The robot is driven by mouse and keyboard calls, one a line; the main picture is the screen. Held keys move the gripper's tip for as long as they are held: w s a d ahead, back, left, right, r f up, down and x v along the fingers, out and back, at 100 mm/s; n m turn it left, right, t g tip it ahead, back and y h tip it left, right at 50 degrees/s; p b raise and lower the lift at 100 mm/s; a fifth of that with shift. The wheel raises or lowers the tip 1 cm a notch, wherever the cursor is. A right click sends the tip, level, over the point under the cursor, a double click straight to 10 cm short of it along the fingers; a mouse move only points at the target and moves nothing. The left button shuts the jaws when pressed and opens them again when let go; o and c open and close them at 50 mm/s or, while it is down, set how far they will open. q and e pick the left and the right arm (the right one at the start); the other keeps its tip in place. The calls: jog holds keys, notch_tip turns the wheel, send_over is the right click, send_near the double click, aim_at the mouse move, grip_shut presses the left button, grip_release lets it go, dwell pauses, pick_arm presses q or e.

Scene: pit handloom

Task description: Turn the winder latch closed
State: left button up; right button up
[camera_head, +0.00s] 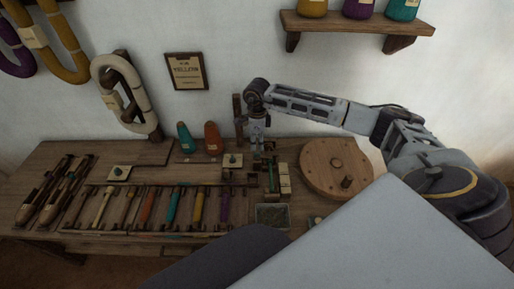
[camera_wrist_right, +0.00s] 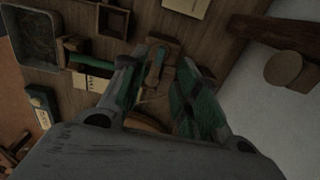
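A small wooden fitting with a narrow upright lever (camera_wrist_right: 155,65), which looks like the winder latch, is on the bench in the right wrist view. It lies between and just beyond the fingertips of my right gripper (camera_wrist_right: 160,85). The two green-padded fingers are spread apart, with nothing clearly gripped between them. Whether a finger touches the lever cannot be told. In the head view my right gripper (camera_head: 257,154) points down over the back of the bench, and it hides most of the latch area. My left gripper is not in view.
A round wooden disc with a knob (camera_head: 320,178) lies right of the gripper. A grey tray (camera_head: 272,217) and a green-and-wood block (camera_head: 272,178) are in front. A wooden post (camera_head: 238,118) stands behind by the wall. Colourful tools fill the bench's left and middle.

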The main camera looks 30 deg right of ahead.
aim_at(257, 154)
jog(key=shift+r, duration=2.7)
